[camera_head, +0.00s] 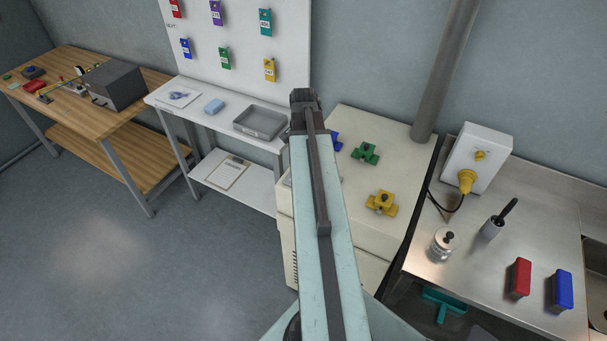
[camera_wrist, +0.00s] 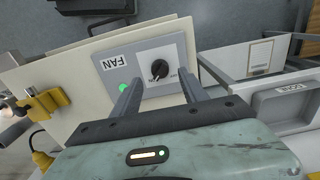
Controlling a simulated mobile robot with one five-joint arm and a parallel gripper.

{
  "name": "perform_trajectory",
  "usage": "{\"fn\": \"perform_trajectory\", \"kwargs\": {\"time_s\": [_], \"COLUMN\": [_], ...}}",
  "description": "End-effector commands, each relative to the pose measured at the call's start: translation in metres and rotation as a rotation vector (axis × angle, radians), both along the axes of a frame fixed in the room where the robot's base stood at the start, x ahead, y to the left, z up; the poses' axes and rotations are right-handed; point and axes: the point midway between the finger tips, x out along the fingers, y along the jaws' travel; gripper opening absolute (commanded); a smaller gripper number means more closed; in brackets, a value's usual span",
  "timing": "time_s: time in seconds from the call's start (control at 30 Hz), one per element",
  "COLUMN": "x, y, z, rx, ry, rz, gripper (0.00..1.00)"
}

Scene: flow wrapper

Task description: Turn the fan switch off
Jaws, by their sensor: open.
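The fan switch (camera_wrist: 159,68) is a black rotary knob on a white square plate. It sits on a grey panel (camera_wrist: 108,60) labelled FAN, with a lit green lamp (camera_wrist: 122,86) beside the knob, in the wrist view. My gripper (camera_wrist: 157,85) is open and empty, its two dark fingers on either side of the knob in the picture. I cannot tell whether they touch it or how far off they are. In the head view my arm reaches away over the cream cabinet, and the gripper (camera_head: 303,97) is at its far end. The fan panel is hidden there.
Green (camera_head: 365,153) and yellow (camera_head: 381,202) clamp-like parts lie on the cream cabinet (camera_head: 345,120). A white bench with a grey tray (camera_head: 260,122) stands to the left. A steel counter (camera_head: 480,260) with a pot, red block and blue block is at right. Left floor is clear.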

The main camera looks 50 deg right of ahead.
Motion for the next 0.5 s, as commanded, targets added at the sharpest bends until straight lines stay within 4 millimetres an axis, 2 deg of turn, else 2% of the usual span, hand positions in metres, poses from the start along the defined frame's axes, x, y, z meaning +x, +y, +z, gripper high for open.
{"fn": "perform_trajectory", "kwargs": {"time_s": [0.03, 0.2, 0.5], "x": [0.000, 0.000, 0.001], "y": [0.000, 0.000, 0.001], "z": [-0.019, -0.044, -0.045], "rx": [0.000, 0.000, 0.000], "ry": [0.000, 0.000, 0.000], "rz": [0.001, 0.002, 0.003], "gripper": [0.51, 0.51, 0.51]}}
